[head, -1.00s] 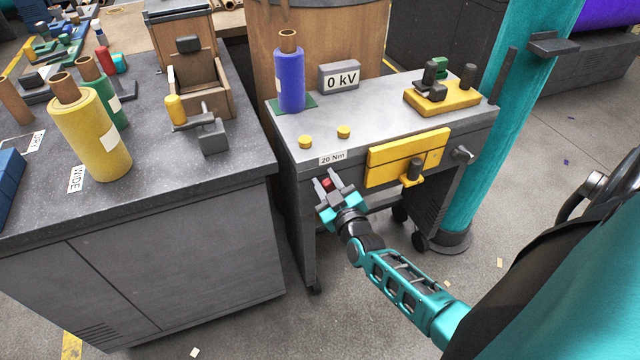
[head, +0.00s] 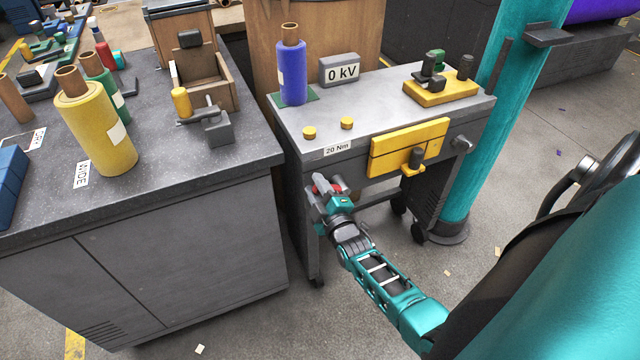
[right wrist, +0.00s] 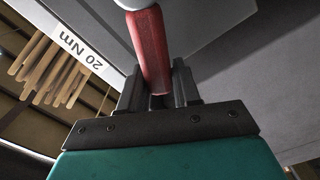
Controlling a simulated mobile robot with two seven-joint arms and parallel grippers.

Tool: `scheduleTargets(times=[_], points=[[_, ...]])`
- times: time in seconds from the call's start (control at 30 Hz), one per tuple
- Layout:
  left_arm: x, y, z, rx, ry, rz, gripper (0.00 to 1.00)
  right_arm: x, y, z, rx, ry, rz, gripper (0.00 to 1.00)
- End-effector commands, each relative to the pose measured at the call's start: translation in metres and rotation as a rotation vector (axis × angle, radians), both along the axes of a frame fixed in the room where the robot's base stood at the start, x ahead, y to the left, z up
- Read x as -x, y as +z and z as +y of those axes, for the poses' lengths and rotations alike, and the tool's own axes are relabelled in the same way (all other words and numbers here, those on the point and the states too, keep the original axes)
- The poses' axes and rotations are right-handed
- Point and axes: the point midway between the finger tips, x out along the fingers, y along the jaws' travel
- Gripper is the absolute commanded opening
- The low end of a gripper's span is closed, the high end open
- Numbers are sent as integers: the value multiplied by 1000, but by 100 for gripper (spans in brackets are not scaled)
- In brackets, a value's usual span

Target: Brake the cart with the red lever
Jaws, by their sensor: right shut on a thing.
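The cart (head: 285,160) is a grey wheeled unit with a light grey top, standing in the middle of the head view. Its red lever (right wrist: 151,50) runs down between the fingers in the right wrist view. In the head view only a bit of red (head: 322,186) shows at the cart's front left, mostly hidden by the gripper. My right gripper (head: 324,188) is shut on the red lever, below the 20 Nm label (head: 337,148). It also shows in the right wrist view (right wrist: 160,98). My left gripper is not in view.
On the cart stand a blue roll (head: 292,72), a 0 kV box (head: 340,69) and a yellow fixture (head: 441,91). A yellow panel (head: 408,146) with a knob sits on its front. A dark workbench (head: 150,240) stands close on the left. A teal column (head: 490,130) rises at right.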

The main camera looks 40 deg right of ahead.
Motion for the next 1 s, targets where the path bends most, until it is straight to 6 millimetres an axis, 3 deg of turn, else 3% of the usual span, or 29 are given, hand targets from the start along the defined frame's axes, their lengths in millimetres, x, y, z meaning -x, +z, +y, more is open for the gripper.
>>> scheduleTargets(times=[0.7, 0.73, 0.93, 1.0], points=[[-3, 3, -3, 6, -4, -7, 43, 1, -8, 3, 71, 0, 23, 0], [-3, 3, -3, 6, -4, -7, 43, 1, -8, 3, 71, 0, 23, 34], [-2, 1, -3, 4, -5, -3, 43, 0, -7, 3, 71, 0, 21, 53], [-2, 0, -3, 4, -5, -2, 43, 0, -7, 3, 71, -1, 20, 53]])
